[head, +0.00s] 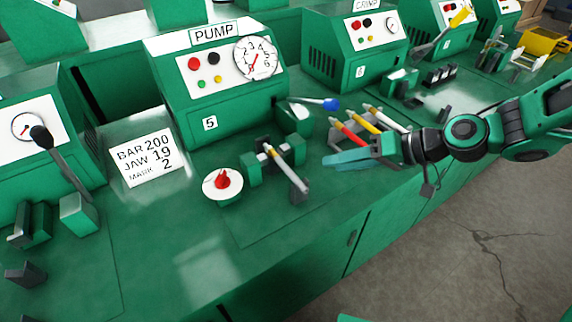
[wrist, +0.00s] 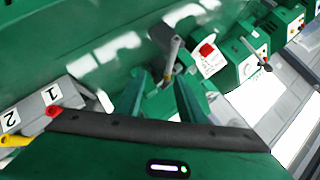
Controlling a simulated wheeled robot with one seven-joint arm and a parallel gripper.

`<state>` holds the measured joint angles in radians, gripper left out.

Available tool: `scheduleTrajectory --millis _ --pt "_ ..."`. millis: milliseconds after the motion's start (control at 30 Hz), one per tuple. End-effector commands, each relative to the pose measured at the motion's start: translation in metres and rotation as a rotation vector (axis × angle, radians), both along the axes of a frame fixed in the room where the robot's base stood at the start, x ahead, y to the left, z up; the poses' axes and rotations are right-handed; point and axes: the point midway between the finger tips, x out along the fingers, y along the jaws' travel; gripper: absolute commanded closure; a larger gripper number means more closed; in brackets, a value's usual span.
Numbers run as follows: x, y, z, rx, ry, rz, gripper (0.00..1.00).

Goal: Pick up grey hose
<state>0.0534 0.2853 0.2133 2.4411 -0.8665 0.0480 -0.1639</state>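A short grey hose (head: 287,170) with a dark end lies tilted in a green jaw fixture (head: 252,172) on the bench before the pump. In the wrist view the grey hose (wrist: 173,50) shows beyond my fingertips. My gripper (head: 335,160) is just right of the fixture in the head view, over the bench's front side. In the wrist view my gripper (wrist: 160,80) has its two green fingers apart, with nothing held between them. The finger gap is hard to see in the head view.
A pump (head: 210,75) stands behind the fixture. A red knob on a white disc (head: 222,183) and a card (head: 145,150) reading BAR 200, JAW 19, MARK 2 are left. Red (head: 347,132), yellow (head: 364,121) and white (head: 391,119) hoses lie behind my gripper. Front bench is clear.

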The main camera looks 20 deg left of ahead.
Motion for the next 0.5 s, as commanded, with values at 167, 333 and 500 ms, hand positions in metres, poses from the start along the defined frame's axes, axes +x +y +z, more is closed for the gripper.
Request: scheduleTrajectory --millis 167,333,500 --pt "-0.002 0.025 0.006 0.076 0.004 0.015 0.64" --pt "-0.002 0.047 -0.005 0.081 0.005 0.019 0.64" --pt "0.001 0.065 -0.016 0.079 0.005 0.017 0.64"
